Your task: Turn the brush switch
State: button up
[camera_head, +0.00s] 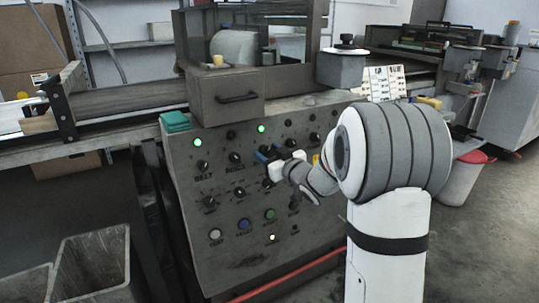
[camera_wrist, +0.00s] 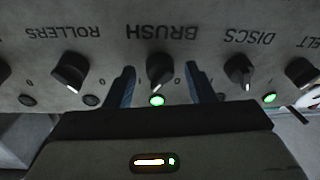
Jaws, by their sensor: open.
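The brush switch (camera_wrist: 159,72) is a dark rotary knob beside the label BRUSH, which shows upside down in the wrist view. Its pale pointer mark faces down and slightly left in that picture. A green lamp (camera_wrist: 157,100) below it is lit. My gripper (camera_wrist: 160,79) is open, with one blue finger on each side of the knob. Small gaps show between the knob and both fingers, so contact is not visible. In the head view my gripper (camera_head: 271,157) is at the sloped control panel (camera_head: 180,178) and covers the brush knob.
The rollers knob (camera_wrist: 70,72) and discs knob (camera_wrist: 238,71) flank the brush switch closely. Another green lamp (camera_wrist: 270,97) is lit. Coloured buttons, including a blue one (camera_head: 244,224), sit lower on the panel.

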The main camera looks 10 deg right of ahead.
jog(key=shift+c, duration=0.3)
jog(key=c, duration=0.9)
jog(key=shift+n, duration=0.4)
jog(key=n+g+b, duration=0.1)
jog(key=n, duration=0.5)
jog(key=shift+r+y, duration=0.1)
jog(key=shift+y, duration=0.3)
jog(key=n+g+b, duration=0.1)
jog(key=n, duration=0.5)
jog(key=shift+r, duration=0.1)
jog(key=shift+n, duration=0.3)
jog(key=o, duration=1)
jog(key=shift+c, duration=0.2)
